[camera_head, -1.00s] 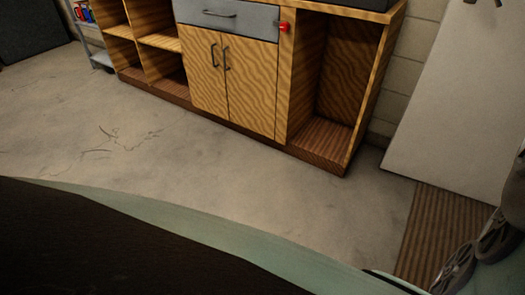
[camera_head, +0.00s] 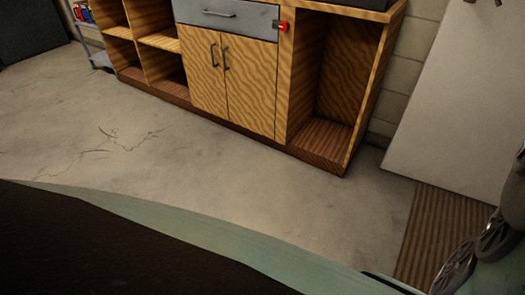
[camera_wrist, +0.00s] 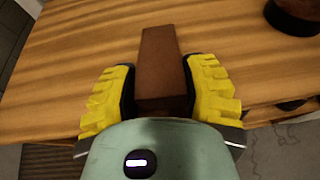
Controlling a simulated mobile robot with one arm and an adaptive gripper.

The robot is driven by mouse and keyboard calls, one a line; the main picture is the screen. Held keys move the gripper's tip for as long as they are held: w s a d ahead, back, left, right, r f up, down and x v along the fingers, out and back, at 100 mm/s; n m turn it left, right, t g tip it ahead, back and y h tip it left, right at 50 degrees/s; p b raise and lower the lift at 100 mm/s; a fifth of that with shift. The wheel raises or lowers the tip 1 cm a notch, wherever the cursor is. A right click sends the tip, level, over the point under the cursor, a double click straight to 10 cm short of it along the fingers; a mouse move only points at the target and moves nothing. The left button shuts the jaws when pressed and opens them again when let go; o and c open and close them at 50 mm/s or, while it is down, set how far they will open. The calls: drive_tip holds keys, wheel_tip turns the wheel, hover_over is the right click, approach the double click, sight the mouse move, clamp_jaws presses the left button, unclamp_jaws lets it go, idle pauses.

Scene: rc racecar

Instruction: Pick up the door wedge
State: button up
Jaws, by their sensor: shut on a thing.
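The door wedge (camera_wrist: 160,72) is a reddish-brown tapered block in the middle of the wrist view. My gripper (camera_wrist: 163,78), with two yellow ribbed fingers, is shut on it, one finger on each side. The wedge's far narrow end sticks out past the fingertips over a wooden surface (camera_wrist: 75,50). Its near end is partly hidden by the gripper body. I cannot tell whether the wedge touches the wood or is clear of it. Neither the wedge nor the fingers show in the head view.
A dark brown round object (camera_wrist: 293,15) stands on the wood at the upper right of the wrist view. The head view shows a wooden cabinet (camera_head: 230,85), a white panel (camera_head: 450,110), a ribbed brown mat (camera_head: 432,232) and open concrete floor (camera_head: 230,180).

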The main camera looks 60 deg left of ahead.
drive_tip(key=c, duration=0.4)
drive_tip(key=shift+r, duration=0.15)
